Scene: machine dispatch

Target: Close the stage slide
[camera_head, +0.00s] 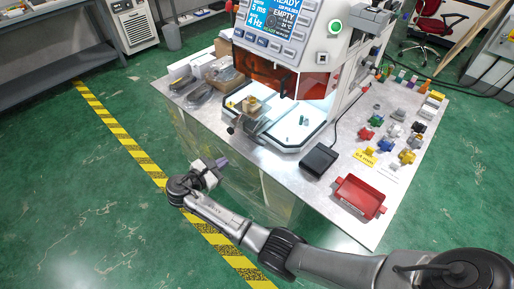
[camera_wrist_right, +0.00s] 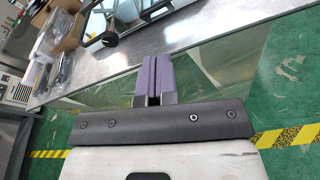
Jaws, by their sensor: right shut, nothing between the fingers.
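The stage slide (camera_head: 251,119) is a pale tray pulled out at the front of the white machine (camera_head: 300,33). A tan block (camera_head: 250,104) sits on it, and a dark handle (camera_head: 233,129) is at its front left. Part of the slide and a dark handle bar (camera_wrist_right: 158,10) show at the top of the right wrist view. My right gripper (camera_head: 222,162), with purple fingers, is shut and empty. It is in front of the table edge, below and apart from the handle. The purple fingers also show in the right wrist view (camera_wrist_right: 153,75). My left gripper is not in view.
The metal table (camera_head: 335,220) holds a black box (camera_head: 319,160), a red tray (camera_head: 359,197) and several coloured parts (camera_head: 387,145) on the right. The green floor in front is clear.

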